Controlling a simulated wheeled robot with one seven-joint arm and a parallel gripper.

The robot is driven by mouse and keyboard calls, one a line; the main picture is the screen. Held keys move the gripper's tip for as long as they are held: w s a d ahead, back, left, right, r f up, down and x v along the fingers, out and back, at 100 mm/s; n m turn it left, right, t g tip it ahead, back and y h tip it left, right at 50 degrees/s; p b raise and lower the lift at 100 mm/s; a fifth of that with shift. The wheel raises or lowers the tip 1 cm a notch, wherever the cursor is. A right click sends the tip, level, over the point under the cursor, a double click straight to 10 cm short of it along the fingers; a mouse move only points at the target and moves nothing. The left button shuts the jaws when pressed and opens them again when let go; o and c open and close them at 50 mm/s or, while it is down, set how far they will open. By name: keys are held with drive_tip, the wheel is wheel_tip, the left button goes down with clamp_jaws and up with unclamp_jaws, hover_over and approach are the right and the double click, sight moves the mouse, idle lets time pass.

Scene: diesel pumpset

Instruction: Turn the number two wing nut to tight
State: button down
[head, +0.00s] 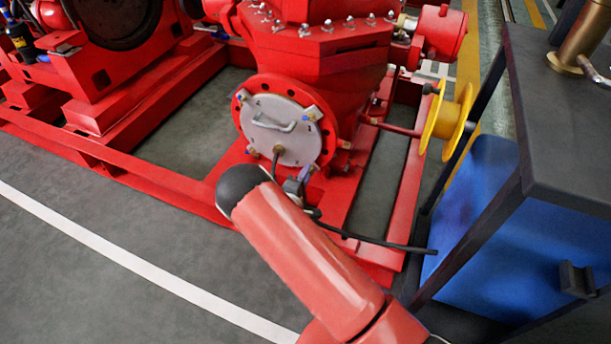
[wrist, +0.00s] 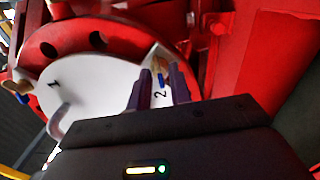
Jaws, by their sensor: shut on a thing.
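The number two wing nut (wrist: 161,64), tan with a blue part, sits at the edge of a round white cover plate beside a printed 2 in the wrist view. My gripper (wrist: 161,73) has its two dark fingers on either side of this nut and is shut on it. In the head view the grey-white cover plate (head: 283,133) with its handle is on the red pump's front. My gripper (head: 294,187) is at the plate's lower right edge, partly hidden by my arm. The nut's exact angle is hard to tell.
Another wing nut (wrist: 17,88) is near the printed 1, and the plate's handle (wrist: 63,120) is close to my gripper. Right of the pump are a yellow wheel (head: 445,117) and a dark table (head: 565,100) over a blue container (head: 480,215). Floor on the left is clear.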

drive_tip(key=shift+f, duration=0.1)
drive_tip(key=c, duration=1.6)
unclamp_jaws()
drive_tip(key=v, duration=0.8)
